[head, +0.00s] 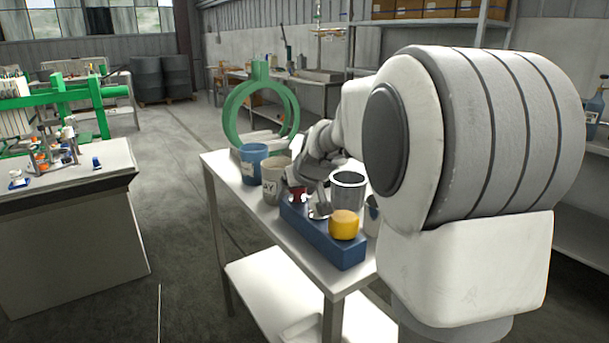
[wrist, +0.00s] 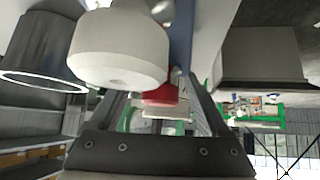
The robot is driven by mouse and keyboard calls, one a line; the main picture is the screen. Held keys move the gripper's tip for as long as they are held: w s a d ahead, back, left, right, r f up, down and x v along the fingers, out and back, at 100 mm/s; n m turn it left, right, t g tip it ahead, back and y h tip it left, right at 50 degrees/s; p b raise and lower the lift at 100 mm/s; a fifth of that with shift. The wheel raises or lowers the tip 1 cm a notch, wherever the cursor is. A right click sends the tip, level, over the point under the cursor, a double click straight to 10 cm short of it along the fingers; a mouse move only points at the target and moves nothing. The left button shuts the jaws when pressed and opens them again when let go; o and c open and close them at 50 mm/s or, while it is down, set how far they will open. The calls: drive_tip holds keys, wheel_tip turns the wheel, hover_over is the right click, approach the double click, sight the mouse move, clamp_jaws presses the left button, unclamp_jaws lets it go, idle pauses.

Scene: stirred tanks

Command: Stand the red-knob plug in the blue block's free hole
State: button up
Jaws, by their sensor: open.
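The blue block (head: 322,240) lies along the white table. A red knob (head: 299,194) shows near its far end, partly hidden by my gripper (head: 305,201). In the wrist view, the red-knob plug (wrist: 160,92) is between the spread fingers of my gripper (wrist: 158,86), with a pale collar beside the red part. My gripper is open; whether a finger touches the knob cannot be told. A yellow knob (head: 344,224) stands at the block's near end. No free hole can be made out; my gripper and arm hide part of the block's top.
A blue cup (head: 252,164), a lettered beige cup (head: 275,182) and a dark-topped grey cup (head: 348,188) stand close around the block. A green ring stand (head: 231,120) is at the table's far end. A pale rounded cylinder (wrist: 118,50) looms close in the wrist view.

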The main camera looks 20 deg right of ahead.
drive_tip(key=p+v, duration=0.4)
drive_tip(key=v, duration=1.2)
drive_tip(key=shift+a+r, duration=0.25)
drive_tip(key=shift+r, duration=0.15)
drive_tip(key=shift+s, duration=0.1)
drive_tip(key=s+a+f+g, duration=0.1)
drive_tip(key=s+a+f, duration=0.25)
drive_tip(key=s, duration=0.35)
drive_tip(key=s+a+f+n+g, duration=0.1)
drive_tip(key=s+a+f, duration=0.1)
drive_tip(key=s+a, duration=0.35)
drive_tip(key=s+a+f+g, duration=0.1)
drive_tip(key=s+a+f, duration=0.15)
drive_tip(key=s, duration=0.65)
wheel_tip(320, 180, up, 21)
drive_tip(key=d+p, duration=0.1)
drive_tip(key=p, duration=2)
drive_tip(key=shift+y, duration=0.3)
drive_tip(key=shift+s+d+f, duration=0.1)
drive_tip(key=shift+f, duration=0.05)
